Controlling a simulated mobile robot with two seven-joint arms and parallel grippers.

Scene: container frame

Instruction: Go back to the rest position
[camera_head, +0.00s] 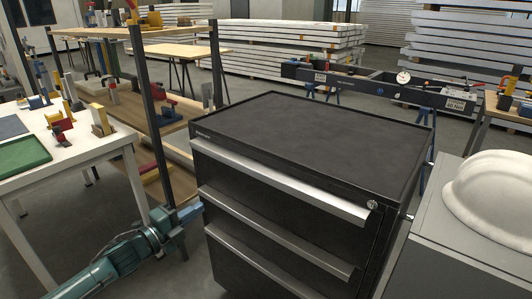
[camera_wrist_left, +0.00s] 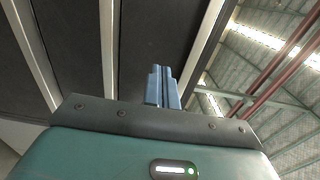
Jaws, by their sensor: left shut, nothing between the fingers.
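My left gripper (camera_head: 189,212) comes in from the lower left in the head view, on a teal arm. Its blue fingers are together and empty, just left of the front left edge of the black drawer cabinet (camera_head: 310,135). In the left wrist view the shut fingers (camera_wrist_left: 162,85) point up toward the cabinet's dark drawer fronts (camera_wrist_left: 150,40) and pale handle strips. Whether the fingertips touch the cabinet I cannot tell. The cabinet's three visible drawers look closed. My right gripper is not in view.
A white table (camera_head: 100,149) with a green tray (camera_head: 22,154) and colored clamps stands at the left. A wooden shelf rack (camera_head: 165,137) stands behind my left gripper. A grey box (camera_head: 430,240) with a white rounded object is at the right. Floor shows between table and cabinet.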

